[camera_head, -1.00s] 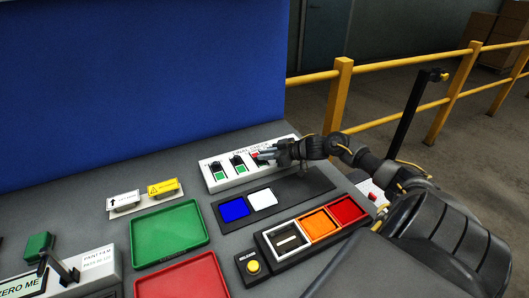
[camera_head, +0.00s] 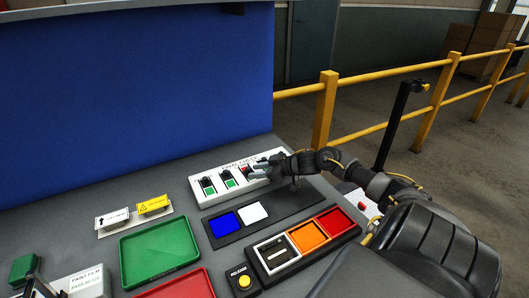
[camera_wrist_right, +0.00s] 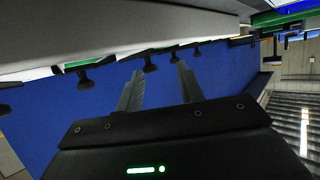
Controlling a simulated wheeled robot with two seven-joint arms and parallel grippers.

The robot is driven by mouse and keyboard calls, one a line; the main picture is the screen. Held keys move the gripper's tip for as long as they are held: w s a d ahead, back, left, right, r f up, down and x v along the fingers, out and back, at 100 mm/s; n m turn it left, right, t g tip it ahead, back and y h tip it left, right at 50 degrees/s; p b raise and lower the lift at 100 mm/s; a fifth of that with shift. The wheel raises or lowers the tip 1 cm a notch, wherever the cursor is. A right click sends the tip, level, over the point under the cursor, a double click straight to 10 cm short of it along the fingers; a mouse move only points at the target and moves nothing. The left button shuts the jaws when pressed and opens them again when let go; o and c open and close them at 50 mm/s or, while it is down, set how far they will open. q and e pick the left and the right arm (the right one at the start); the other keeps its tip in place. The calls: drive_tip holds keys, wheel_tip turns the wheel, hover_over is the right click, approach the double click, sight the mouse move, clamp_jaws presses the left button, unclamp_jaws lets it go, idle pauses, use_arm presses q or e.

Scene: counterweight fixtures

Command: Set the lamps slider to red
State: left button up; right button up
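A white panel headed FINAL CHECK (camera_head: 218,196) lies at the back of the grey bench and carries several sliders. Two sliders, the left one (camera_head: 208,186) and the middle one (camera_head: 229,180), show black knobs above green patches. I cannot read which slider is lamps. Black knobs (camera_wrist_right: 138,54) stick out from the panel near the fingertips. My left gripper is out of view.
In front of the panel lies a dark strip with blue (camera_head: 225,225) and white (camera_head: 253,213) squares. Nearer are orange (camera_head: 308,236) and red (camera_head: 335,221) tiles, a yellow RELEASE button (camera_head: 244,281) and a green tray (camera_head: 160,252). A blue board (camera_head: 130,90) stands behind.

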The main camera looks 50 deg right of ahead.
drive_tip(key=b+v, duration=0.1)
drive_tip(key=v, duration=0.9)
drive_tip(key=shift+s, duration=0.25)
drive_tip(key=shift+d+r, duration=0.1)
drive_tip(key=shift+d, duration=0.05)
